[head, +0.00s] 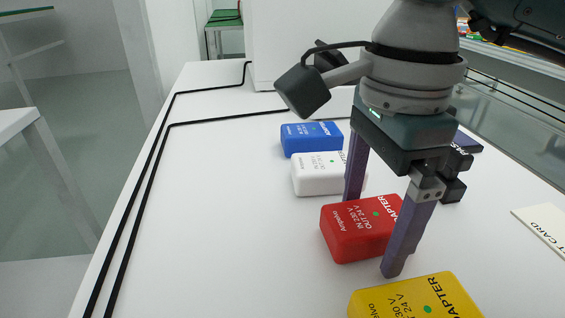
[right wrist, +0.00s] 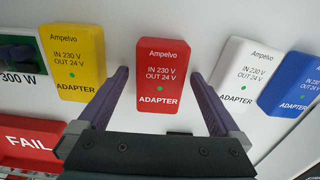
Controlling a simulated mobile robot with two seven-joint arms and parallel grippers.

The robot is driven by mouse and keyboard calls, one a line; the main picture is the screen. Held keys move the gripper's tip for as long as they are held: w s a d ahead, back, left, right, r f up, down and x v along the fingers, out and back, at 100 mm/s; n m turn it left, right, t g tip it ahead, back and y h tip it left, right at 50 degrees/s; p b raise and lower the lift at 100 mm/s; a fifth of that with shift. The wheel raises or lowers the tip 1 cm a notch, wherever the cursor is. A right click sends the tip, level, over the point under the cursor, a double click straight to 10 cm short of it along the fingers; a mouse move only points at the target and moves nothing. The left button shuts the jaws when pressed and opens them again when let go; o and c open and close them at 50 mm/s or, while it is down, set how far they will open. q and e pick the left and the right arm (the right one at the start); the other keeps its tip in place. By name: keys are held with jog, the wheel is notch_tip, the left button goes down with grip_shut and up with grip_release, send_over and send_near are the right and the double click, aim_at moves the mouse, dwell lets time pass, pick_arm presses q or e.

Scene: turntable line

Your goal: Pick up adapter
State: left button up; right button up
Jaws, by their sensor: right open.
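Adapters in several colours lie in a row on the white table (head: 220,200). The red adapter (head: 350,232) is between the fingers of my right gripper (head: 372,230), which is open. In the right wrist view the red adapter (right wrist: 162,72) sits between the two purple fingers (right wrist: 162,100), with a gap on each side. The yellow adapter (head: 415,300) is nearest in the head view. The white adapter (head: 318,175) and the blue adapter (head: 310,138) lie farther back. My left gripper is not in view.
Black cables (head: 150,165) run along the table's left side. A pale card (head: 545,225) lies at the right. In the right wrist view a red FAIL area (right wrist: 30,140) is at the lower left, and a dark green item (right wrist: 18,55) is beside the yellow adapter.

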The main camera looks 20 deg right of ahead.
jog(key=shift+r, duration=0.1)
grip_shut()
dwell(0.7)
